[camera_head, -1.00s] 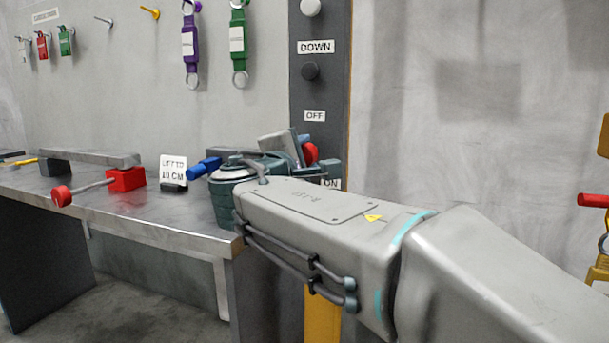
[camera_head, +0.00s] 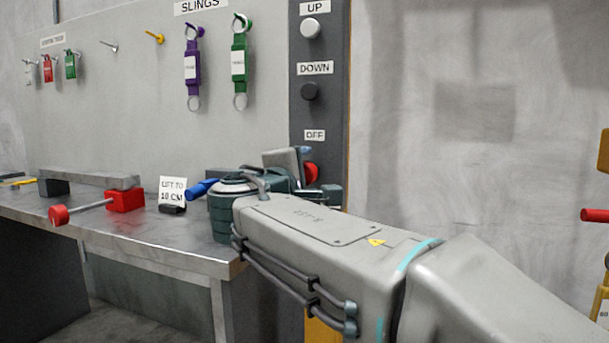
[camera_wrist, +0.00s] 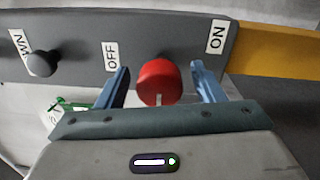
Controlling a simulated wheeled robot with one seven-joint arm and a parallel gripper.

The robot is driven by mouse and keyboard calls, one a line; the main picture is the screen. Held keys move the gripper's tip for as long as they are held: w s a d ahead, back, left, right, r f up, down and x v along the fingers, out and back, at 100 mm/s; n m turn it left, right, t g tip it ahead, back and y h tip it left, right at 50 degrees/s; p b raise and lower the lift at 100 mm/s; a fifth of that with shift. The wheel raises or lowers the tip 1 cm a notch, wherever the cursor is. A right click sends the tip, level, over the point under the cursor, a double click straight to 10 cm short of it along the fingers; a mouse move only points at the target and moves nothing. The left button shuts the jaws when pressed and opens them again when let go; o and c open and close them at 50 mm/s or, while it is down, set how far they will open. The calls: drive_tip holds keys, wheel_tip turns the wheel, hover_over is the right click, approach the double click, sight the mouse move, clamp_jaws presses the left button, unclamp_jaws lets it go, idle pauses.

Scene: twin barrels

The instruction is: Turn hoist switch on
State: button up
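The hoist switch is a red round knob (camera_wrist: 159,83) on a dark grey panel (camera_wrist: 190,35), between an OFF label (camera_wrist: 111,57) and an ON label (camera_wrist: 216,37) in the wrist view. A pale mark shows at the knob's lower edge. My gripper (camera_wrist: 160,86) is open, with one blue finger on each side of the knob and gaps visible between. Whether it touches the knob's face I cannot tell. In the head view the red knob (camera_head: 312,173) shows partly behind my gripper (camera_head: 300,163), and the ON label is hidden.
Above the knob are a black DOWN button (camera_head: 310,91) and a white UP button (camera_head: 310,28). Purple (camera_head: 192,70) and green slings (camera_head: 239,65) hang left of the panel. A metal workbench (camera_head: 110,225) with a red clamp (camera_head: 125,200) stands left of my arm.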

drive_tip(key=p+v, duration=0.3)
drive_tip(key=v, duration=1)
drive_tip(key=shift+s, duration=0.4)
drive_tip(key=shift+a+f, duration=0.1)
drive_tip(key=shift+a, duration=0.05)
drive_tip(key=d+f+m+g+p, duration=0.1)
drive_tip(key=d+m+g+p, duration=0.65)
drive_tip(key=d+p, duration=0.85)
drive_tip(key=s+d+r+m+g+y+p, duration=0.1)
drive_tip(key=s+d+m+g+y+p, duration=0.1)
drive_tip(key=p, duration=0.8)
drive_tip(key=s+d+r+m+g+y+p, duration=0.1)
drive_tip(key=s+m+g+y+p, duration=0.3)
drive_tip(key=s+p, duration=0.5)
drive_tip(key=shift+s+d+r+m+g+p, duration=0.25)
drive_tip(key=shift+d+m+g+p, duration=0.2)
drive_tip(key=shift+d+m, duration=0.5)
